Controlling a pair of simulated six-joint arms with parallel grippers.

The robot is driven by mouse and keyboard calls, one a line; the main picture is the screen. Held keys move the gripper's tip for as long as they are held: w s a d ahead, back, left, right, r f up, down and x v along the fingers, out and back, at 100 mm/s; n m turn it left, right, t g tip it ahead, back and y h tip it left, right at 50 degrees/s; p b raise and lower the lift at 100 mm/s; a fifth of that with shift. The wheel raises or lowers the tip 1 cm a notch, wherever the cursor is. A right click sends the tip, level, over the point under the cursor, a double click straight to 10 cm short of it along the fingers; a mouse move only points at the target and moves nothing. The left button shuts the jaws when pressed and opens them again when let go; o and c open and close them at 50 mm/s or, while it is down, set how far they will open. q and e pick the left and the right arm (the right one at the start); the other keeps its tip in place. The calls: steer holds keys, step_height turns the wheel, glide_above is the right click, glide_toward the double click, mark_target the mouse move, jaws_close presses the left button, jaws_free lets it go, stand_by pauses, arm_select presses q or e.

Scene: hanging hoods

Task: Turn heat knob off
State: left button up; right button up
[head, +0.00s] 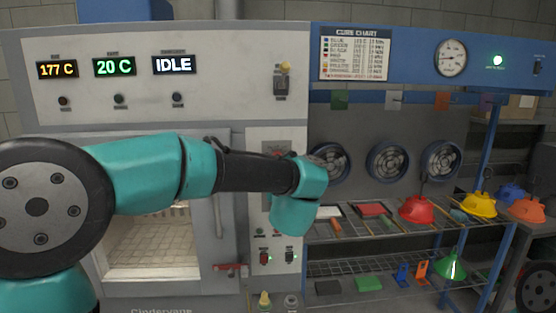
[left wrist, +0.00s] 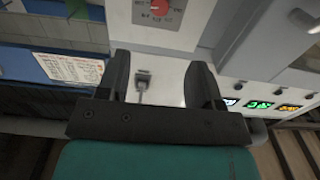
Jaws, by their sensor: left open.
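The heat knob (left wrist: 160,6) shows as a red dial on a grey plate with white markings, at the top edge of the left wrist view and partly cut off. In the head view my left arm mostly covers its plate on the narrow panel right of the oven door. My left gripper (left wrist: 160,78) is open and empty, with its two dark fingers apart and the dial beyond them. In the head view its fingers are hidden behind my teal wrist. My right gripper is out of view.
A lever switch (head: 283,80) sits above the panel. The displays read 177 C (head: 57,69), 20 C (head: 114,66) and IDLE (head: 174,64). Shelves with coloured hoods (head: 417,209) stand at the right.

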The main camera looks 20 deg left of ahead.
arm_select(q)
steer(key=x, duration=1.5)
steer(key=shift+w, duration=0.3)
steer(key=shift+a, duration=0.1)
steer(key=c, duration=0.9)
